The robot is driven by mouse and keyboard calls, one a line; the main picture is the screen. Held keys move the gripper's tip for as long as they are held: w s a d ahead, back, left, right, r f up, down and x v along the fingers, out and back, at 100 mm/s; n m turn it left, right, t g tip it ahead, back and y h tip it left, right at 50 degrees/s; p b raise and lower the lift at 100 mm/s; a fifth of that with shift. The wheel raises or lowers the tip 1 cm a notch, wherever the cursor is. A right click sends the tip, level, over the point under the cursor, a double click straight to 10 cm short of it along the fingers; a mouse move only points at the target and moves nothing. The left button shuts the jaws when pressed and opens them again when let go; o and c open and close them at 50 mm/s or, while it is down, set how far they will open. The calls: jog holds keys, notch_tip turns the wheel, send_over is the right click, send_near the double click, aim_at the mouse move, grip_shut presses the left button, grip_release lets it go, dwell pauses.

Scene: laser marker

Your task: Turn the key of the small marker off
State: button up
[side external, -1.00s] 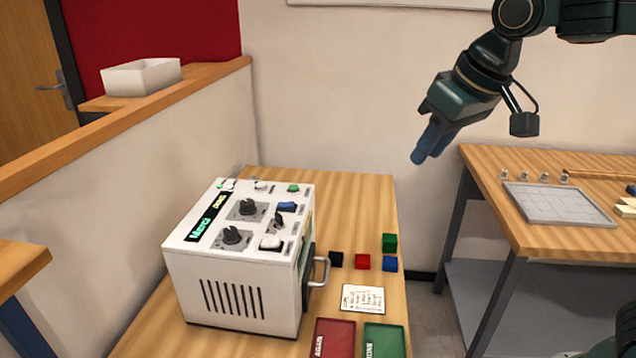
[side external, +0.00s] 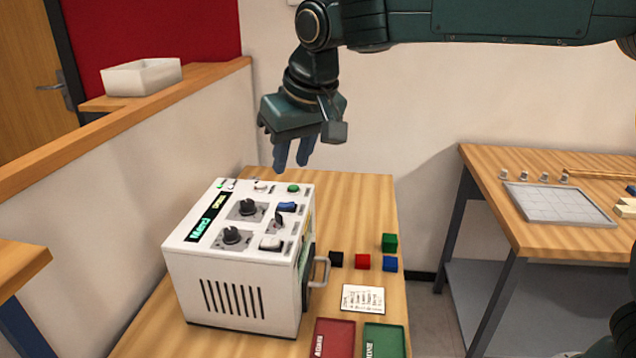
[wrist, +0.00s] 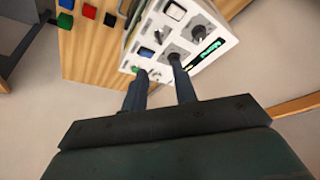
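The small marker (side external: 230,275) is a white box on the wooden table, with a lit display, two dark knobs and several switches on its top. A small dark upright piece that looks like the key (side external: 279,221) stands between the blue switch and the white switch; it also shows in the wrist view (wrist: 158,36). Its exact turn is too small to tell. My gripper (side external: 290,166) points down above the back of the marker, apart from it, empty, its two blue fingers spread. In the wrist view its fingers (wrist: 157,70) overlap the green button's end of the panel.
A blue switch (side external: 286,207) and a green button (side external: 293,188) sit near the key. Several coloured cubes, a note card (side external: 363,299), a red tray (side external: 333,340) and a green tray (side external: 384,342) lie right of the marker. A low wall (side external: 120,200) runs along the left.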

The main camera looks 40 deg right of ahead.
aim_at(278, 214)
jog(key=shift+f, duration=0.1)
jog(key=x, duration=1.3)
jog(key=shift+w+f, duration=0.2)
jog(key=shift+f, duration=0.05)
grip_shut()
